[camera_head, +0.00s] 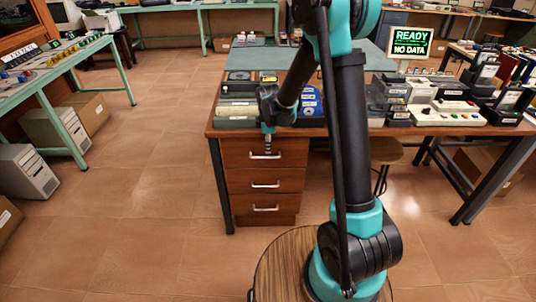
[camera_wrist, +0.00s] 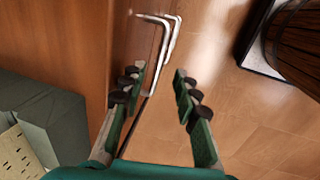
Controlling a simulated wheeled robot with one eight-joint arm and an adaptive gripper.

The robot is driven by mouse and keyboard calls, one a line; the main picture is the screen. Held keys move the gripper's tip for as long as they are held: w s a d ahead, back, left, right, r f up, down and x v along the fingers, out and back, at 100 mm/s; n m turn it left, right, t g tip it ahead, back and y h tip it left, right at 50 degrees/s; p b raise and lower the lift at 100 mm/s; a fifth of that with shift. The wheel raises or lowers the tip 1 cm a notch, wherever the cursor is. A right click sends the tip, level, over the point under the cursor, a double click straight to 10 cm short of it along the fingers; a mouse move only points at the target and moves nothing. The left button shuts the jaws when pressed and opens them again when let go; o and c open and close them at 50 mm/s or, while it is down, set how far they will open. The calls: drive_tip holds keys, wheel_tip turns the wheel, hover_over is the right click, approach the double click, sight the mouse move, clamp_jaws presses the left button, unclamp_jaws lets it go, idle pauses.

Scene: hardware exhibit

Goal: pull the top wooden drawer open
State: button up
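The wooden drawer unit (camera_head: 235,183) stands under the desk with its drawers shut. The top wooden drawer (camera_head: 236,153) has a metal handle (camera_head: 266,155). My gripper (camera_head: 268,143) is in front of this drawer, just above its handle, pointing down. In the wrist view my gripper (camera_wrist: 158,84) is open, with its two green fingers with dark pads apart. The near metal handle (camera_wrist: 159,60) reaches down into the space between the fingers, closer to the left one. I cannot tell whether it touches that finger. Another handle shows behind it.
The desk top (camera_head: 215,133) above carries boxes and devices. A wooden stool (camera_head: 385,152) stands right of the drawers. A round wooden top (camera_head: 277,268) is close in front of me. The floor (camera_head: 160,190) left of the drawers is clear.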

sight(268, 157)
drive_tip(key=shift+w+f, duration=0.2)
drive_tip(key=shift+f, duration=0.8)
drive_tip(key=shift+w+f, duration=0.2)
drive_tip(key=shift+f, duration=0.85)
drive_tip(key=shift+w+f, duration=0.2)
drive_tip(key=shift+f, duration=0.8)
clamp_jaws()
